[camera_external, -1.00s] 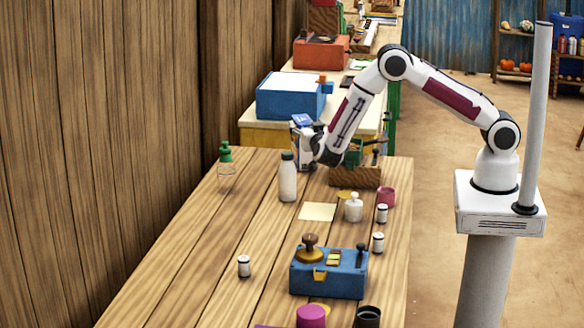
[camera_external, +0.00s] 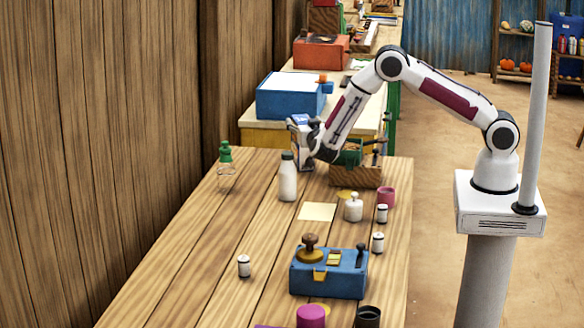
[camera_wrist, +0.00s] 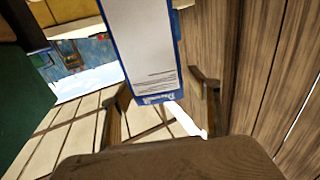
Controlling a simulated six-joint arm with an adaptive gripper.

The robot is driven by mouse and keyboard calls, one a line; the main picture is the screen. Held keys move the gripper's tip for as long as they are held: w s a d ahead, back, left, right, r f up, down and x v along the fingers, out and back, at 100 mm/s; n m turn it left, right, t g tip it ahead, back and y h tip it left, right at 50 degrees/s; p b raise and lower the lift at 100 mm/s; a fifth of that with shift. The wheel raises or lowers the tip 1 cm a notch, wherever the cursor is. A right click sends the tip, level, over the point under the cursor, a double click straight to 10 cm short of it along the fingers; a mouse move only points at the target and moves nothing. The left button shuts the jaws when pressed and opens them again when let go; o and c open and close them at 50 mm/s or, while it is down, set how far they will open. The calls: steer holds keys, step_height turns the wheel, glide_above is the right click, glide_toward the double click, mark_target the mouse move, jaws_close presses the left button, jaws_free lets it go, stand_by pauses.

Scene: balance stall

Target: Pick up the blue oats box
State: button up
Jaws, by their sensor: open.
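The blue oats box (camera_external: 299,130), blue with a pale printed panel, stands at the far end of the wooden table, partly hidden behind my gripper (camera_external: 312,146). In the wrist view the box (camera_wrist: 148,50) shows its pale panel and blue edges between my two open fingers (camera_wrist: 162,82). One finger is on each side of it. A gap shows at the right finger; I cannot tell whether the left finger touches it.
A white bottle (camera_external: 288,178) stands in front of my gripper, and a green-topped bottle (camera_external: 225,165) is to the left. A wooden crate (camera_external: 356,177) with a green item is close on the right. The table's left middle is mostly clear.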

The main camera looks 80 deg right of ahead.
steer(key=shift+x, duration=1.2)
jaws_close()
steer(key=shift+r, duration=0.15)
steer(key=shift+r, duration=4.95)
